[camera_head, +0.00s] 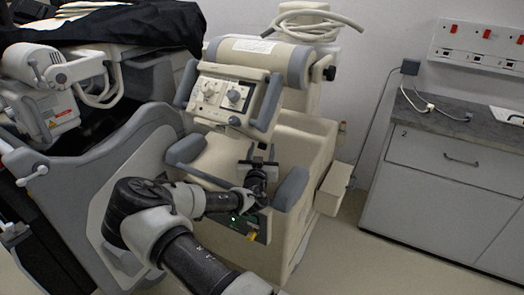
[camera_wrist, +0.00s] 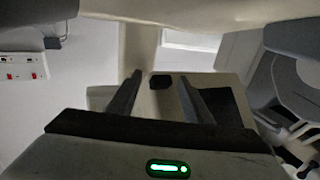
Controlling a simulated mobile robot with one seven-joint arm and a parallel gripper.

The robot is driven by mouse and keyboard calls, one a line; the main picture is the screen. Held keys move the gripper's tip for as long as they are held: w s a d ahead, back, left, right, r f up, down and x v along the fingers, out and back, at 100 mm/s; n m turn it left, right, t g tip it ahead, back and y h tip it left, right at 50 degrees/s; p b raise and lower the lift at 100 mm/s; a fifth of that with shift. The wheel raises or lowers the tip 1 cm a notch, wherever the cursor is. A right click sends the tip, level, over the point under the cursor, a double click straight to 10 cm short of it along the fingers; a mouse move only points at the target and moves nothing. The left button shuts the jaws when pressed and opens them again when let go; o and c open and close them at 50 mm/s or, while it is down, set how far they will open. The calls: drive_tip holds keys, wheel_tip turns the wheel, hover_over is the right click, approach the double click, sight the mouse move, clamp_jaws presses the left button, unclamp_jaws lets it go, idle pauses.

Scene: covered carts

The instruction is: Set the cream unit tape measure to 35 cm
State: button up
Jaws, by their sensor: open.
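The cream unit (camera_head: 315,150) stands in the middle of the head view, with a tilted knob panel (camera_head: 230,95) and grey armrest-like pads. I cannot make out a tape measure or a reading for certain. A small dark box (camera_head: 245,224) with a green light and a yellow bit sits low on the unit's front, partly behind my arm. My gripper (camera_head: 260,156) is in front of the unit, between its lower pads. In the wrist view, my gripper (camera_wrist: 160,77) has its fingers apart. A small black block (camera_wrist: 160,83) shows between the fingertips, apparently beyond them and untouched.
A black-covered cart (camera_head: 120,28) and grey-white equipment (camera_head: 45,90) crowd the left. A coiled hose (camera_head: 310,20) lies on top of the unit. A grey cabinet (camera_head: 450,190) stands right, below a wall socket panel (camera_head: 480,45). Floor shows between unit and cabinet.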

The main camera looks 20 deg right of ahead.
clamp_jaws()
drive_tip(key=s+a+f+b, duration=0.1)
drive_tip(key=f, duration=0.1)
drive_tip(key=s+a+f+b, duration=0.1)
drive_tip(key=a+f+b, duration=0.1)
drive_tip(key=f, duration=0.1)
drive_tip(key=s+a+f+b, duration=0.2)
drive_tip(key=shift+s+a+f, duration=0.1)
drive_tip(key=shift+a+f, duration=0.05)
drive_tip(key=shift+f, duration=0.15)
unclamp_jaws()
drive_tip(key=shift+r, duration=0.1)
drive_tip(key=shift+s+a, duration=0.1)
